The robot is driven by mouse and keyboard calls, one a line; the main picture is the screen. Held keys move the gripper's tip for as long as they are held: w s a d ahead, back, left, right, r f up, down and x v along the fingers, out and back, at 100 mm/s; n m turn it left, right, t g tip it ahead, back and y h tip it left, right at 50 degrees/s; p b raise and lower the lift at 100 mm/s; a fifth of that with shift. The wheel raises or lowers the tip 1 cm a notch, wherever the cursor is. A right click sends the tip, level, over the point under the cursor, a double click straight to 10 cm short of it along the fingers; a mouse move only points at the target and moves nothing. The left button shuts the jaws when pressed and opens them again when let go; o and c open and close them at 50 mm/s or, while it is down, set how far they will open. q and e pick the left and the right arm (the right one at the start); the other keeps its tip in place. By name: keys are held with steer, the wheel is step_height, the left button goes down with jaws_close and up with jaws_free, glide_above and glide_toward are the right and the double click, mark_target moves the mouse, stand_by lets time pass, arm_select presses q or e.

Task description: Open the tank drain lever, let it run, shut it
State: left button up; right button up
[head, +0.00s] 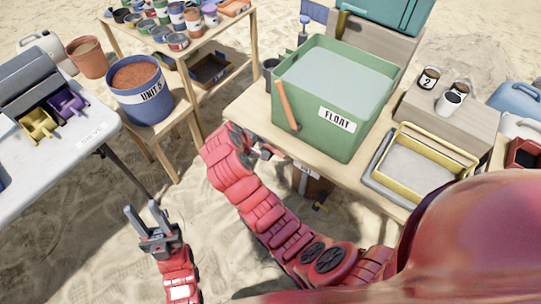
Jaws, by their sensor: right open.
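The green tank (322,142), labelled FLOAT, stands on the wooden table (238,107) and holds pale grey-green liquid (345,75) close to its rim. An orange lever (287,105) slants along the tank's left front side, its upper end leaning left. My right gripper (264,150) is open at the table's front edge, below and left of the lever's lower end; a gap shows between them. Its fingers are partly hidden by the red wrist. My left gripper (145,213) is open and empty over the sand, well left of the table.
A yellow-rimmed tray (440,146) sits right of the tank, with cups (429,78) on a block behind it. A blue UNIT bucket (150,106) stands on a stool at left. A white table (85,152) holds yellow and purple scoops.

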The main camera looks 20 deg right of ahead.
mark_target(277, 153)
steer(key=p+x, duration=0.2)
steer(key=x, duration=1.3)
steer(key=shift+x, duration=1.2)
jaws_close()
